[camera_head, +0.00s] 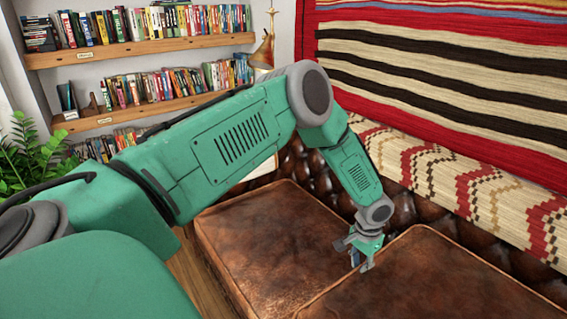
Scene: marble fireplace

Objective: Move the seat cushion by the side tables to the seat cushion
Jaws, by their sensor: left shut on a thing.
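Two brown leather seat cushions lie on the sofa. The left-hand cushion (265,240) shows its top and piped front-left edge. The right-hand seat cushion (440,285) is nearer and runs out of the bottom of the picture. My left gripper (362,262) reaches down from above to the left edge of the right-hand cushion, near its back corner, and is shut on it. The fingers hide a little of that edge and of the seam between the cushions. My right gripper is not in view. The side tables cannot be made out.
The tufted leather sofa back (400,200) rises close behind the gripper, with a patterned woven blanket (450,185) over it. Bookshelves (150,45), a brass lamp (263,50) and a green plant (35,160) stand at the left. A strip of wooden floor (200,270) shows beside the sofa.

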